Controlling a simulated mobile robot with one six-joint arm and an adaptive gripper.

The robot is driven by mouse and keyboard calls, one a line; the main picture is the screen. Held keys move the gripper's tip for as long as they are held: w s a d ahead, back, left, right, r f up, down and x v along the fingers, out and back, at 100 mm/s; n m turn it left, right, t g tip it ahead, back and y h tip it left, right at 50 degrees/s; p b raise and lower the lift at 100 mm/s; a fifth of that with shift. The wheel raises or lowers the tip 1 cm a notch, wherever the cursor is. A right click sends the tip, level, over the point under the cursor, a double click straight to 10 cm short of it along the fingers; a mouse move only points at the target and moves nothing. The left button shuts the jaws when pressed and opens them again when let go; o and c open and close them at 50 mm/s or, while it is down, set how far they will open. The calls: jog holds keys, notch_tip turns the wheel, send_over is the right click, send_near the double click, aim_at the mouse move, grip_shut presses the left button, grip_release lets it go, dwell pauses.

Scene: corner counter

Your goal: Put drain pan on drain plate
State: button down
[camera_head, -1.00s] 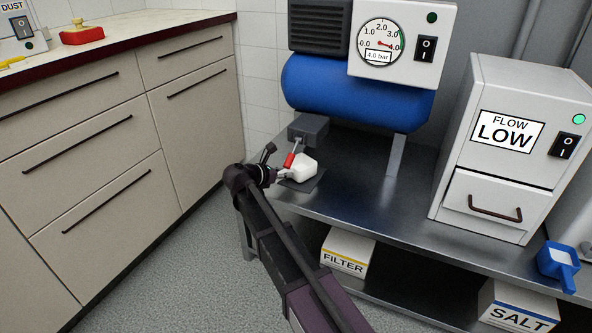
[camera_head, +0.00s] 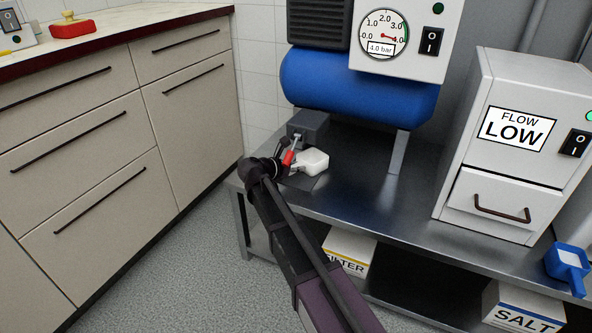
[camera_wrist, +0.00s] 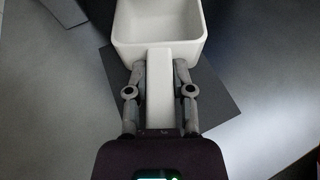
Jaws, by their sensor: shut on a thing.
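The drain pan (camera_head: 312,162) is a white square open cup with a straight handle, seen beneath the blue tank. It looks empty in the wrist view (camera_wrist: 158,55). My gripper (camera_head: 284,165) is shut on its handle, with one finger on each side in the wrist view (camera_wrist: 160,75). The drain plate (camera_head: 301,182) is a thin dark grey square on the metal bench. In the wrist view the plate (camera_wrist: 215,98) shows under and beside the handle, with the pan's body toward its far side. I cannot tell whether the pan touches the plate.
A red valve lever (camera_head: 289,157) under a grey block (camera_head: 308,125) is close to my gripper and the pan. The blue tank (camera_head: 355,90) hangs above, with a bench leg support (camera_head: 398,152) to the right. Bare bench (camera_head: 365,190) lies right of the plate.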

jog(key=shift+s+a+f, duration=0.1)
jog(key=shift+a, duration=0.1)
jog(key=shift+f, duration=0.15)
jog(key=shift+c, duration=2.4)
grip_release()
jog(key=shift+r, duration=0.25)
jog(key=p+v, duration=0.4)
jog(key=v, duration=0.6)
jog(key=shift+s+a+r, duration=0.1)
jog(key=shift+s+a, duration=0.05)
jog(key=shift+s+a+r+p, duration=0.2)
jog(key=shift+s+a+p, duration=0.1)
jog(key=shift+s+a, duration=0.2)
